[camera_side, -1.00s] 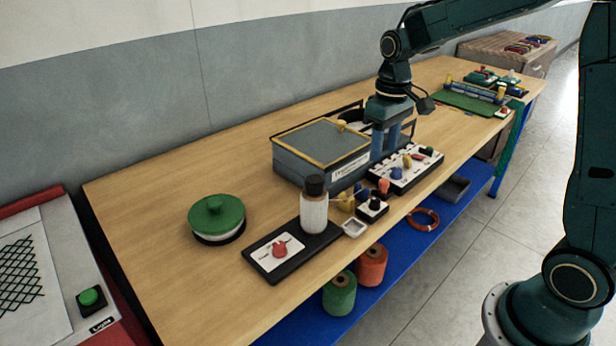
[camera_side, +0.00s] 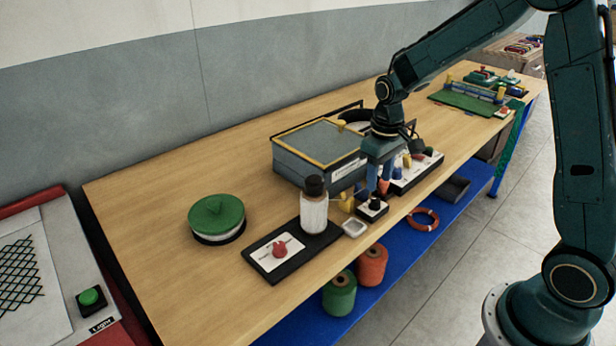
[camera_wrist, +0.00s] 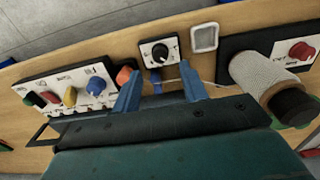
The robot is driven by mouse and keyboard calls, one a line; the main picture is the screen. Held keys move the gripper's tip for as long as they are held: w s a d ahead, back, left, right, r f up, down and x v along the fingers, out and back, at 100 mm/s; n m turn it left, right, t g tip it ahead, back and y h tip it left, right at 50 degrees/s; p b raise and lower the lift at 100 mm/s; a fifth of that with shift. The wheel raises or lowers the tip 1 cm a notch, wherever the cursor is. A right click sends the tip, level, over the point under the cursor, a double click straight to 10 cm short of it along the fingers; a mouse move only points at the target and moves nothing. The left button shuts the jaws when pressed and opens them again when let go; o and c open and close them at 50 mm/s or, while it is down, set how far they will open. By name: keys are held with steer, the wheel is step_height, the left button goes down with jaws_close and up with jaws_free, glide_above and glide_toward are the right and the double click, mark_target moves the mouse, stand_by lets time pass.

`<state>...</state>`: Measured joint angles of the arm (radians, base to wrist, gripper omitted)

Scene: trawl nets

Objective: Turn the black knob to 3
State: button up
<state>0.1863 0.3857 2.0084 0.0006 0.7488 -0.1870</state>
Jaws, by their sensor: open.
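The black knob (camera_wrist: 160,51) sits on a small white-faced box (camera_wrist: 147,57) with a dial scale, seen ahead of the fingers in the wrist view. The numbers are too small to read. In the side view the black knob (camera_side: 376,204) is on its dark box near the table's front edge. My gripper (camera_side: 378,190) points down close behind and above it, with its two blue fingers apart. In the wrist view my gripper (camera_wrist: 160,88) is open, with the knob beyond the gap between the fingertips, apparently untouched.
A white panel with several coloured knobs (camera_wrist: 64,90) stands beside my fingers. An orange piece (camera_wrist: 124,75) is close to one finger. A small grey tray (camera_wrist: 204,38), a white bottle (camera_side: 314,212) and a red knob (camera_side: 280,250) are nearby. A grey lidded box (camera_side: 300,160) stands behind.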

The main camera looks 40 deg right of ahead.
mark_target(376, 199)
steer(key=shift+f, duration=2.9)
jaws_close()
